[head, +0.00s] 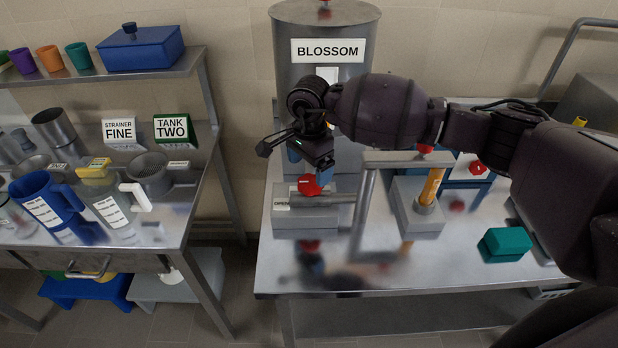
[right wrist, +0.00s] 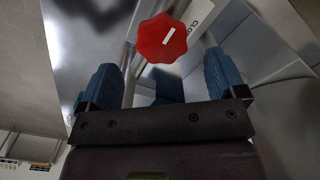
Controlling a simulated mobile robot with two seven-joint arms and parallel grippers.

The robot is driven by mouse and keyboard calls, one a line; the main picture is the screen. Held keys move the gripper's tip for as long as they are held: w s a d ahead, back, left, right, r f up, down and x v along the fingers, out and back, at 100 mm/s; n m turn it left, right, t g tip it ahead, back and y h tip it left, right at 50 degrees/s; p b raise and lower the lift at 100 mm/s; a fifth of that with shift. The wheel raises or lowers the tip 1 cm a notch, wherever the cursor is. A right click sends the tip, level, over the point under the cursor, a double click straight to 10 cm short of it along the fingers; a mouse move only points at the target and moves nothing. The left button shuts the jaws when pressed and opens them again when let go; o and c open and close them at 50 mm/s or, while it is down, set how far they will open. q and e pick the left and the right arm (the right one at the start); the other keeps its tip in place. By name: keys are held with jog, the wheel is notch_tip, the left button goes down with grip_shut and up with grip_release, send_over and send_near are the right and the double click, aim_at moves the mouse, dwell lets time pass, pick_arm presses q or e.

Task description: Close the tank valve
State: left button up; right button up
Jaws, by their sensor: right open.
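The tank (head: 290,75) is a grey cylinder labelled BLOSSOM at the back of the right table. A red lobed valve knob (head: 308,185) with a white mark sits on a grey block (head: 305,218) in front of it. A label beside it reads OPEN. My right gripper (head: 308,164) is just above the knob, open and empty. In the right wrist view the knob (right wrist: 162,38) lies beyond the gap between the blue fingers, apart from them, beside a label partly reading CLO. My left gripper is out of view.
A grey pipe (head: 365,205) runs beside the knob. A second block (head: 418,212) holds an orange-yellow upright tube. A teal block (head: 505,243) lies at the right. The left table holds a blue jug (head: 48,205) and other vessels. The right table's front is clear.

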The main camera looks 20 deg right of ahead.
aim_at(309, 182)
jog(key=shift+a+f, duration=0.1)
jog(key=shift+f, duration=2.4)
jog(key=shift+c, duration=0.3)
jog(key=c, duration=0.9)
jog(key=shift+o, duration=0.2)
